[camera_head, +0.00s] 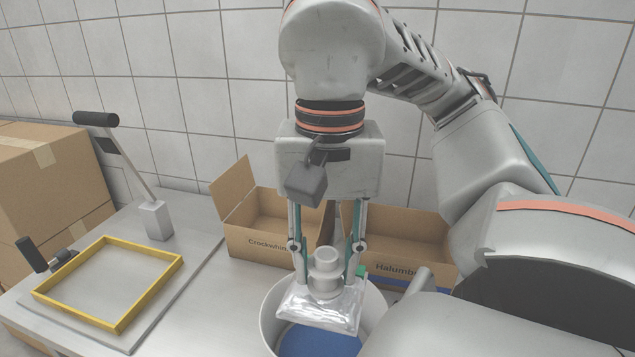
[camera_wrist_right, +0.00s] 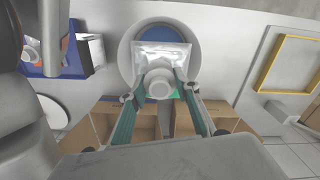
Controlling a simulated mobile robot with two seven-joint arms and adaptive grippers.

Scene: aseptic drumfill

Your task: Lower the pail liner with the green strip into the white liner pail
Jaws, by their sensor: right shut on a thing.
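The pail liner, a clear silvery bag (camera_head: 322,306) with a white spout, hangs in my right gripper (camera_head: 327,258). The gripper's fingers are shut around the white spout; the liner also shows in the right wrist view (camera_wrist_right: 160,58). A bit of the green strip (camera_head: 361,271) shows behind the spout. The white liner pail (camera_head: 270,312) stands below, with a blue surface inside. The liner is over the pail's opening and overlaps it in both views; how far it is above or inside the rim is hard to tell. My left gripper is not in view.
A yellow frame (camera_head: 120,322) and a lever stand (camera_head: 157,220) are at left. A blue tray (camera_wrist_right: 60,62) shows in the wrist view. Bare steel lies left of the pail.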

